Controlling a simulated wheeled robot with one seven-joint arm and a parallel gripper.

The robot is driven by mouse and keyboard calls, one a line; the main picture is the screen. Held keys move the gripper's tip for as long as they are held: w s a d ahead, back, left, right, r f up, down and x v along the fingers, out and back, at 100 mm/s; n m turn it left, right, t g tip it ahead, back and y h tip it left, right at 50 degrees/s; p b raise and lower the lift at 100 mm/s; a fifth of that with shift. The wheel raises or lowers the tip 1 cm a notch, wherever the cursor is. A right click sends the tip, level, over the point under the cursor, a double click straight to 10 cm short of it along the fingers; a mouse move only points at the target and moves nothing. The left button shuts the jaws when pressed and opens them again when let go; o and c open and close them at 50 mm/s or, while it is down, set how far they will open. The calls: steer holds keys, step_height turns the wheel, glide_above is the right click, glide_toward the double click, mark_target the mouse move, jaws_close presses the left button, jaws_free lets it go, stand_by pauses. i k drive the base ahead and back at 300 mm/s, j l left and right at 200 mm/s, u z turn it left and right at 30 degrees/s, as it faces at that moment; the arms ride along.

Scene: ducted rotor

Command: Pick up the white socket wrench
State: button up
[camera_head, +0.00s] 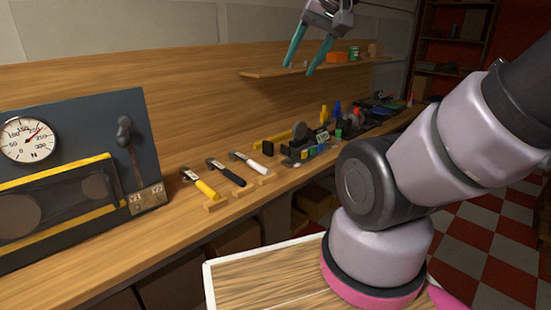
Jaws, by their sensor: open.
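A tool with a white handle (252,164), which fits the white socket wrench, lies on the wooden workbench (150,245). It is the rightmost of three similar tools in a row, and its near end rests on a small wooden block. A black-handled tool (228,174) lies just left of it, and a yellow-handled tool (205,189) lies further left. My gripper (299,69) is at the top of the picture, with its two teal fingers apart and pointing down. Nothing shows between them. It is high above the bench, well apart from the white tool.
A panel with a round gauge (28,139) and yellow frame stands at the left of the bench. Several small items crowd the bench right of the tools. A wall shelf (270,72) with an orange box (337,57) is behind my gripper. Bare bench lies before the tools.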

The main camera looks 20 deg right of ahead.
mark_target(233, 154)
steer(key=u, duration=1.4)
steer(key=i+l, duration=0.3)
steer(key=l, duration=0.15)
steer(key=i+l+z, duration=0.1)
steer(key=i+l, duration=0.2)
steer(key=l+z, duration=0.1)
steer(key=z, duration=1.25)
steer(key=l+z, duration=0.1)
steer(key=l, duration=0.15)
